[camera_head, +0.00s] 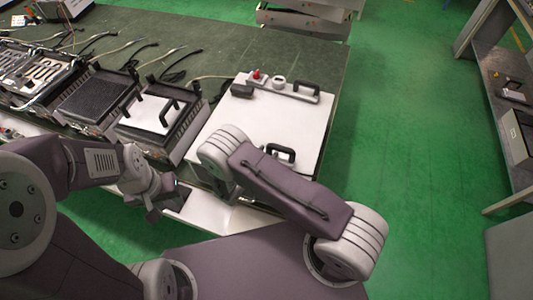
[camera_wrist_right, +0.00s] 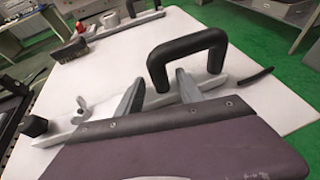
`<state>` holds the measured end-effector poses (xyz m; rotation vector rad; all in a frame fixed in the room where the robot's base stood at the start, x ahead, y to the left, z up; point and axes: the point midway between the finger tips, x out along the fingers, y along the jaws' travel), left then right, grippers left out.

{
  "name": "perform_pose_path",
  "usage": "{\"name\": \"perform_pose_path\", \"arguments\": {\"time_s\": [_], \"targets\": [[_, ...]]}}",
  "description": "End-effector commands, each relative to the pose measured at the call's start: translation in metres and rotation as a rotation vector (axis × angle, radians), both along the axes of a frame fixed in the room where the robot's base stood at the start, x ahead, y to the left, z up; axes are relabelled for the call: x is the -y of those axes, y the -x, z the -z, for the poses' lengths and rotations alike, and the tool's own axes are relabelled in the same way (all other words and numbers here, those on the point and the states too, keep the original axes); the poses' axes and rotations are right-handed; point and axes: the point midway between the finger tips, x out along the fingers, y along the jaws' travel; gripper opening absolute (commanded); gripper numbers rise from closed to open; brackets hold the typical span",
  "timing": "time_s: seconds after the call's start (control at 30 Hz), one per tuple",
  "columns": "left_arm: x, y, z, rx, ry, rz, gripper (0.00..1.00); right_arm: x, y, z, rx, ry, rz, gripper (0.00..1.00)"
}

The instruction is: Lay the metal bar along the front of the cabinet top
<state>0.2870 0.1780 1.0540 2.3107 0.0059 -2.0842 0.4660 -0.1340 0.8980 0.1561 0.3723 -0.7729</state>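A metal bar (camera_wrist_right: 212,82) with a black arched handle (camera_wrist_right: 188,50) lies on or just above the white top; contact is unclear. The handle also shows in the head view (camera_head: 284,151), where my right arm hides most of the bar. My right gripper (camera_wrist_right: 158,78) is open, its fingers apart near the handle's left leg; I see no grip. My left gripper (camera_head: 155,200) is low, left of the cabinet, and its fingers are too small to read.
A second bar with a black handle (camera_head: 306,88) lies along the back of the white top, beside a red knob (camera_head: 256,75). Several heating units, including one with a white plate (camera_head: 152,114), stand left on the green bench (camera_head: 215,45).

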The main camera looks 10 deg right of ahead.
Motion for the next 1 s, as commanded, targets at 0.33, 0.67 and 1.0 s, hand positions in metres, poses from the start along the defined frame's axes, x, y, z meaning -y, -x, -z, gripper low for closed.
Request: {"name": "perform_pose_path", "arguments": {"time_s": [0.33, 0.67, 1.0], "targets": [[0.000, 0.000, 0.010, 0.000, 0.000, 0.000, 0.36, -0.033, 0.030, -0.019, 0.002, -0.002, -0.007, 0.44], [0.000, 0.000, 0.022, 0.000, 0.000, 0.000, 0.36, -0.075, 0.074, -0.046, 0.001, -0.001, -0.002, 0.44], [0.000, 0.000, 0.022, 0.000, 0.000, 0.000, 0.36, -0.077, 0.079, -0.050, -0.001, -0.003, 0.007, 0.44]]}}
